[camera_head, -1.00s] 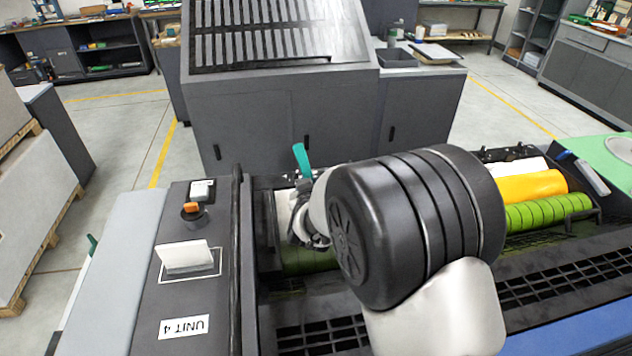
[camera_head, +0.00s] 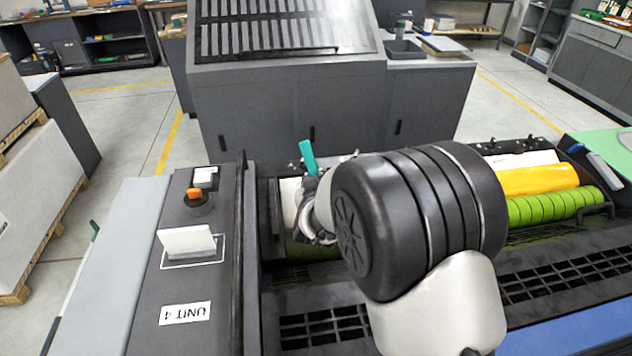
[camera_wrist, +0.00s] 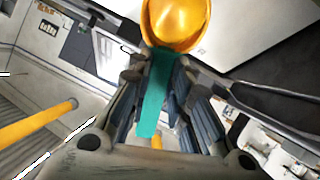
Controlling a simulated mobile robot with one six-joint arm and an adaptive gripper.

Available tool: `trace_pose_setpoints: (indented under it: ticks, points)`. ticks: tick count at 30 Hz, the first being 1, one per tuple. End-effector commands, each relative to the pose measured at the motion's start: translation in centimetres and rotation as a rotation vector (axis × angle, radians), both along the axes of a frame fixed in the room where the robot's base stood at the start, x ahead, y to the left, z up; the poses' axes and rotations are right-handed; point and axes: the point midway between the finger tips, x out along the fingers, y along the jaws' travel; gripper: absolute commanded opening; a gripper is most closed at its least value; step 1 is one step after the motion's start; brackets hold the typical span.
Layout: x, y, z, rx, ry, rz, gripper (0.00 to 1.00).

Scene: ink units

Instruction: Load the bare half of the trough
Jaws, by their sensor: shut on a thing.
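My gripper (camera_wrist: 160,80) is shut on a teal handle (camera_wrist: 155,90), which also stands up behind my arm in the head view (camera_head: 308,157). A rounded yellow-orange mass (camera_wrist: 178,22) shows at the far end of the handle in the wrist view; it looks like ink on a scoop. The trough runs across the press. Its right part holds yellow ink (camera_head: 525,180) with a white strip behind it. Its left part shows a bare whitish surface (camera_head: 290,203) beside my gripper. A green roller (camera_head: 555,207) lies in front. My arm hides the trough's middle.
A side panel (camera_head: 160,290) marked UNIT 4 stands left, with an orange knob (camera_head: 195,195) and a white card (camera_head: 187,240). A dark raised wall (camera_head: 240,250) borders the trough's left end. Black grating (camera_head: 560,278) lies in front; a grey cabinet (camera_head: 290,110) stands behind.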

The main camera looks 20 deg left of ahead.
Motion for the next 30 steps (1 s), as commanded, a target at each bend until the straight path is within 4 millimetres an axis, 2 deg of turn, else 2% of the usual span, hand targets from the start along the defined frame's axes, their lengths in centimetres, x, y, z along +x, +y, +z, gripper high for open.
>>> trace_pose_setpoints:
  ticks: [30]
  points:
    - [0.0,0.0,-1.3,0.001,-0.001,0.000,0.00]
